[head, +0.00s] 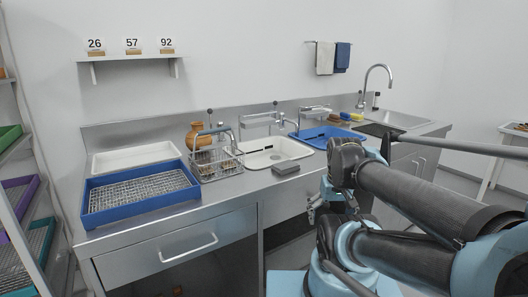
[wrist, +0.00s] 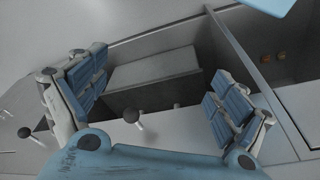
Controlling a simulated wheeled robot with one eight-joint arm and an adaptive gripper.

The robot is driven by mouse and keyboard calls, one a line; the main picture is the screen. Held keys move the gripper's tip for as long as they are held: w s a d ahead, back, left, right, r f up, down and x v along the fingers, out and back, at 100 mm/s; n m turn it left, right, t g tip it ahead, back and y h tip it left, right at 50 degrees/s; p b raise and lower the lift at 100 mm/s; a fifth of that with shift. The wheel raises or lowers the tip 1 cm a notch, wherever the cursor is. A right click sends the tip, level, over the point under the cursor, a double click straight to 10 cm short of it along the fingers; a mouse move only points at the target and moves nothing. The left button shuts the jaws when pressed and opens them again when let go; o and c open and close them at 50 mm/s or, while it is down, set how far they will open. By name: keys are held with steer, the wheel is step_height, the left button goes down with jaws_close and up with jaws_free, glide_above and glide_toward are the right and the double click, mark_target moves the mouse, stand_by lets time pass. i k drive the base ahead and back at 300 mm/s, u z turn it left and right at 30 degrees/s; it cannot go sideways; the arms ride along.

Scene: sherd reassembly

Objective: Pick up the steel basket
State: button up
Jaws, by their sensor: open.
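The steel basket (head: 215,162) is a wire basket with a handle, standing upright on the steel counter left of the white sink. Some brownish pieces show through its wires. My gripper (head: 318,208) is in front of the counter, lower than its top and right of the basket, partly hidden by my arm. In the wrist view my gripper (wrist: 158,98) has its two blue-padded fingers spread wide apart. Nothing is held between them. The basket does not show in the wrist view.
A blue tray (head: 88,211) with a wire rack lies left of the basket, with a white tray (head: 133,155) behind it. A brown jug (head: 196,134) stands behind the basket. A grey block (head: 286,168) lies near the front edge. A blue basin (head: 322,137) is further right.

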mark_target(207, 147)
steer(key=u, duration=0.55)
steer(key=k, duration=1.65)
steer(key=z, duration=0.4)
steer(key=i, duration=1)
steer(key=z, duration=0.05)
